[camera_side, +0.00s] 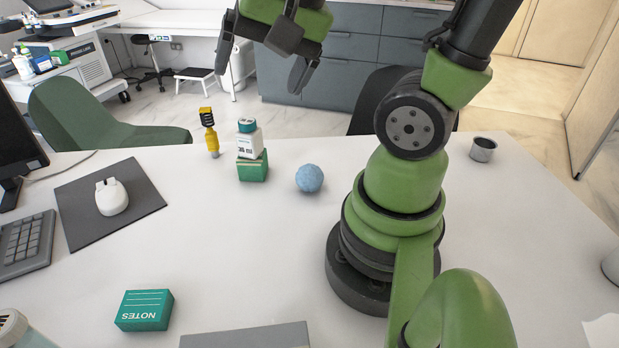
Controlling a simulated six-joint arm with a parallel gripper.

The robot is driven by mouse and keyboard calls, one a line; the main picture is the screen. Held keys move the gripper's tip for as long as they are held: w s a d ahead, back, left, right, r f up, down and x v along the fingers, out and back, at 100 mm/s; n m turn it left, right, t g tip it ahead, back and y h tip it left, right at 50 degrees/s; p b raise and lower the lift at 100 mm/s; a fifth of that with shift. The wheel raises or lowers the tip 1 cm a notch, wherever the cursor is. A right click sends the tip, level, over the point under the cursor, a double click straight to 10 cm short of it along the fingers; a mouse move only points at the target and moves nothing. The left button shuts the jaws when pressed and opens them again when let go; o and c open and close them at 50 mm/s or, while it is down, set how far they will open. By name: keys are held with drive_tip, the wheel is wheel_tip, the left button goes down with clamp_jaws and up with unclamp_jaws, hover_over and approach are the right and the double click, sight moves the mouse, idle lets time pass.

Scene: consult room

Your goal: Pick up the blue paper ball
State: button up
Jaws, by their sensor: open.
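The blue paper ball (310,178) is light blue and round with a crumpled surface. It sits on the white table (235,240), left of my arm's base and right of a green box. My gripper (262,82) is at the top of the view, raised above the table and apart from the ball. Its two dark fingers are spread wide, with nothing between them.
A green box (252,167) with a white bottle (249,140) on it stands left of the ball, beside a yellow-and-black item (209,133). The table in front of the ball is clear.

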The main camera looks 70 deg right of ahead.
drive_tip(key=w+d+f+m+g, duration=0.1)
drive_tip(key=d+f+m+g, duration=0.2)
drive_tip(key=d+f+m, duration=0.6)
drive_tip(key=m+g, duration=0.2)
drive_tip(key=m, duration=0.6)
hover_over(309, 168)
drive_tip(key=f, duration=0.6)
drive_tip(key=shift+w+f, duration=0.4)
drive_tip(key=shift+s+f+m, duration=0.15)
drive_tip(key=shift+f+m, duration=0.2)
drive_tip(key=shift+m, duration=0.05)
drive_tip(key=shift+s+f, duration=0.15)
drive_tip(key=shift+f, duration=2.35)
drive_tip(key=shift+s+f, duration=0.15)
drive_tip(key=shift+f, duration=2.3)
drive_tip(key=shift+c, duration=0.5)
drive_tip(key=c, duration=0.9)
